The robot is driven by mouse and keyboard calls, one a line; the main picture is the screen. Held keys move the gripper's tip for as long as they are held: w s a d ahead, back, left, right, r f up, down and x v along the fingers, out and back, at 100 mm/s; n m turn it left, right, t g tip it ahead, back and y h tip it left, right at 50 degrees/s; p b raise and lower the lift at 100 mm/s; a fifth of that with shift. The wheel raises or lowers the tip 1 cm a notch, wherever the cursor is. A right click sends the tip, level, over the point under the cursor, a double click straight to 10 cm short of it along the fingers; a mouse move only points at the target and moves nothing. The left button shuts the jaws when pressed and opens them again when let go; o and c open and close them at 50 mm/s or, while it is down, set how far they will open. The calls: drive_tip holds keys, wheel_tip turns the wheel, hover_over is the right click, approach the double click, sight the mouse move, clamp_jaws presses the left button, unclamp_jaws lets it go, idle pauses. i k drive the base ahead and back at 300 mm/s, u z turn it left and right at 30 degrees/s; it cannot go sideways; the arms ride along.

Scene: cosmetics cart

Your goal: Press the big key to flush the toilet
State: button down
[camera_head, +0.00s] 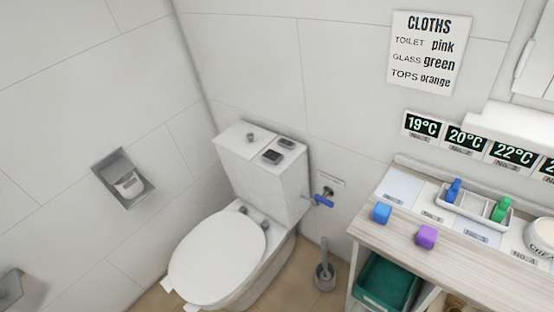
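The white toilet (240,245) stands against the tiled wall in the middle of the view, with its lid (218,258) down. On top of its cistern (262,190) are two dark keys side by side. The nearer key (271,157) looks larger than the smaller key (287,143) at the right. A small round grey knob (250,137) stands on the cistern top to their left. Both keys are in plain sight, with nothing over them. My gripper does not show in this view.
A blue-handled valve (323,200) sticks out right of the cistern. A toilet brush (324,275) stands on the floor. A wooden counter (460,262) with coloured blocks fills the right. A paper holder (123,180) is on the left wall. Space above the cistern is clear.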

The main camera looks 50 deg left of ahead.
sight(272, 157)
drive_tip(key=z, duration=0.05)
drive_tip(key=k, duration=0.6)
drive_tip(key=u, duration=0.75)
drive_tip(key=i, duration=1.8)
drive_tip(key=z, duration=0.5)
